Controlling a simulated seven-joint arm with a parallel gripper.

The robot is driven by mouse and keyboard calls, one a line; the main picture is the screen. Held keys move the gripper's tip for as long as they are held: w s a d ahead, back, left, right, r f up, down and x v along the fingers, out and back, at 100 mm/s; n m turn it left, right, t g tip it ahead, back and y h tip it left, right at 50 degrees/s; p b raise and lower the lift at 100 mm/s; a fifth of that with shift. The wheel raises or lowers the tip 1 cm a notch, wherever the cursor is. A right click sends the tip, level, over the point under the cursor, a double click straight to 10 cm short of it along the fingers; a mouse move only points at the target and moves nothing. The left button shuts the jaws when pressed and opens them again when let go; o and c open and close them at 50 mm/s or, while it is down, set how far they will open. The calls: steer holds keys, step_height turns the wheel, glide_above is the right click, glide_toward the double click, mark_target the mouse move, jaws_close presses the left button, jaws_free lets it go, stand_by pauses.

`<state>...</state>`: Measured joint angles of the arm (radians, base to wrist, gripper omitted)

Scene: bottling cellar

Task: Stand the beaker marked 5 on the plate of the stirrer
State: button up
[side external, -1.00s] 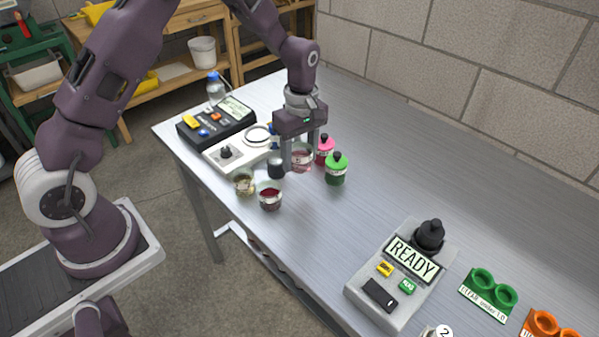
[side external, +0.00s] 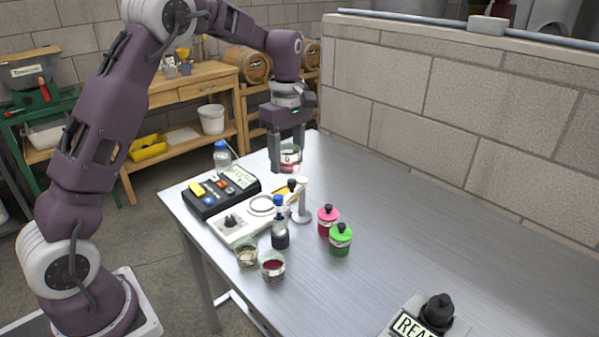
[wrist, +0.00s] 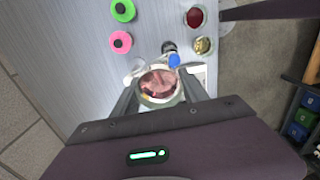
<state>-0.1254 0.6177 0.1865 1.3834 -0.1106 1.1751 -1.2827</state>
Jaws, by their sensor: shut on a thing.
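My gripper (side external: 287,163) is shut on a glass beaker (side external: 290,155) with pinkish-red contents, held upright above the table's far part. In the wrist view the beaker (wrist: 158,86) sits between the fingers; no number on it can be read. The white stirrer (side external: 232,232) has a knob and a round pale plate (side external: 261,205). The plate looks empty and lies below and left of the held beaker in the side view. Two other beakers stand near the front edge: one with yellowish contents (side external: 247,256), one with dark red (side external: 272,267).
A blue-capped dark bottle (side external: 280,236) and a pale post (side external: 303,204) stand close to the stirrer. Pink (side external: 327,221) and green (side external: 340,241) capped jars are to the right. A black meter (side external: 222,190) is left of the stirrer. The table's right side is largely clear.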

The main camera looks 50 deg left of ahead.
steer(key=a+n, duration=0.3)
steer(key=a, duration=1)
glide_above(261, 204)
step_height(261, 204, down, 11)
steer(key=shift+f, duration=2.2)
steer(key=shift+f, duration=0.25)
steer(key=shift+f, duration=0.3)
steer(key=shift+f, duration=0.35)
steer(key=o, duration=2)
